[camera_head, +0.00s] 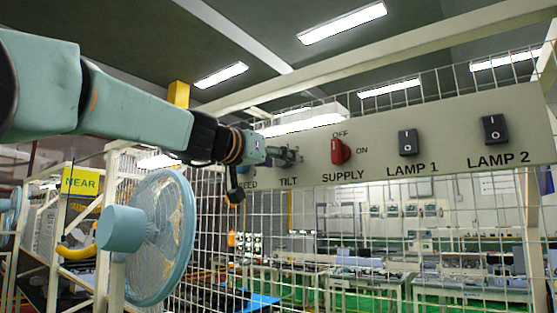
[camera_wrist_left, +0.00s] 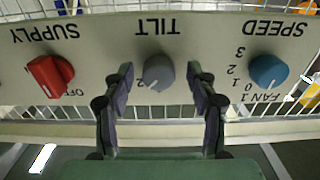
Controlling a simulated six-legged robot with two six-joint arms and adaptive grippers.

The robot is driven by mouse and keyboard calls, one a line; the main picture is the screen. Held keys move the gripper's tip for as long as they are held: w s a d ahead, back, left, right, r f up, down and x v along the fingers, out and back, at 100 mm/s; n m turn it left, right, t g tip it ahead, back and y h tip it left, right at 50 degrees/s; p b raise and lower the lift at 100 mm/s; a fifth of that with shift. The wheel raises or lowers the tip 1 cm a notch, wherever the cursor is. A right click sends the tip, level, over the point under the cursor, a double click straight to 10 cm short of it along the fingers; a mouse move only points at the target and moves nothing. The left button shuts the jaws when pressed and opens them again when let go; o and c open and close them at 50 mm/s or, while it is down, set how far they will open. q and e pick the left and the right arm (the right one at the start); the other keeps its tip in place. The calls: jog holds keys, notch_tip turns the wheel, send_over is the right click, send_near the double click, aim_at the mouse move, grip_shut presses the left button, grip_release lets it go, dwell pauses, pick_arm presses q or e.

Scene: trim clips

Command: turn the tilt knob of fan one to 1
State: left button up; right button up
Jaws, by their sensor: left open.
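The tilt knob (camera_wrist_left: 158,72) is a grey round knob under the upside-down TILT label in the left wrist view. A small mark that looks like 2 shows beside it. My left gripper (camera_wrist_left: 159,85) is open, with one finger on each side of the knob; I cannot tell whether they touch it. In the head view my left gripper (camera_head: 285,156) is at the panel above the TILT label and hides the knob. The fan (camera_head: 160,238) is light blue and stands left of the panel. My right gripper is not in view.
The panel (camera_head: 375,163) also carries a red supply knob (camera_head: 340,151), the lamp 1 switch (camera_head: 407,142) and the lamp 2 switch (camera_head: 495,129). The blue speed knob (camera_wrist_left: 268,71) is close beside my left gripper. Wire mesh (camera_head: 350,220) hangs below the panel.

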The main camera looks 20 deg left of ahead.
pick_arm(q)
jog(key=shift+d, duration=0.4)
jog(key=shift+c, duration=0.8)
jog(key=shift+w+a+f, duration=0.1)
jog(key=shift+w+a, duration=0.1)
jog(key=shift+a, duration=0.3)
jog(key=c, duration=0.4)
jog(key=shift+s+d, duration=0.15)
jog(key=shift+d, duration=0.15)
jog(key=c, duration=0.3)
jog(key=shift+a, duration=0.15)
jog(key=c, duration=0.3)
